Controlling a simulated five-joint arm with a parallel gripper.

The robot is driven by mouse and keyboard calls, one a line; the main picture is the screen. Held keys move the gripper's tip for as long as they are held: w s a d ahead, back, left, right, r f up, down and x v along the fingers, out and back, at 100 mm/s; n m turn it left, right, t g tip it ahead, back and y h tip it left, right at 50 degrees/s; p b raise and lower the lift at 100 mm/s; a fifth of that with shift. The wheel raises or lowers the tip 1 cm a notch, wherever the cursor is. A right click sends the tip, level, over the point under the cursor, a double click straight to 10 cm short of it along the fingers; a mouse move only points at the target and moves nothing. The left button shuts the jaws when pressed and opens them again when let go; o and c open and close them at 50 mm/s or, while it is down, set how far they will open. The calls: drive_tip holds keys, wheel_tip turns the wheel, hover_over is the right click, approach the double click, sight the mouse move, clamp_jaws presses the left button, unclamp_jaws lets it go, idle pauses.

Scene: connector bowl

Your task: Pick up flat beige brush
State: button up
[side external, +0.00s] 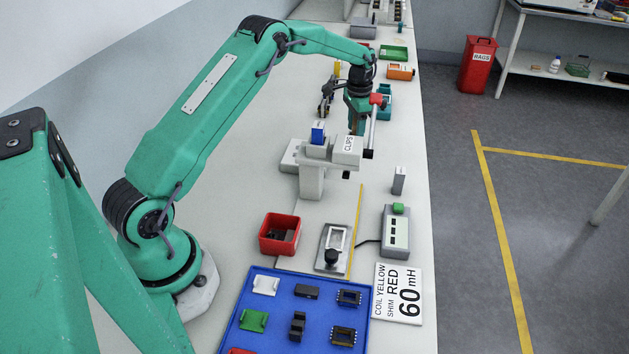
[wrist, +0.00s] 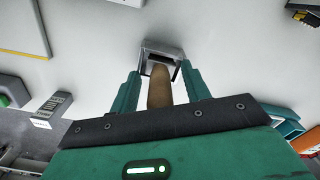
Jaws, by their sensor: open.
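A brown-tan piece with a rounded end, likely the beige brush (wrist: 158,88), shows between my fingers in the wrist view. Its bristles cannot be made out. My gripper (wrist: 160,84) is open, with one teal finger on each side of this piece and a visible gap on both sides. In the side view my gripper (side external: 357,118) points down behind the white box marked CLIPS (side external: 348,149). Only a small brown sliver shows there, and the box and fingers hide the rest. A grey open-fronted holder (wrist: 163,47) sits just past the piece in the wrist view.
A blue part (side external: 318,132) sits on the grey fixture left of the CLIPS box. A red bin (side external: 280,233), a grey control box (side external: 396,232) and a blue tray of connectors (side external: 262,322) stand nearer. Orange (side external: 400,72) and green (side external: 393,52) bins stand farther back.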

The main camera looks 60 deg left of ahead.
idle(0.4)
clamp_jaws()
drive_tip(key=shift+r, duration=5.05)
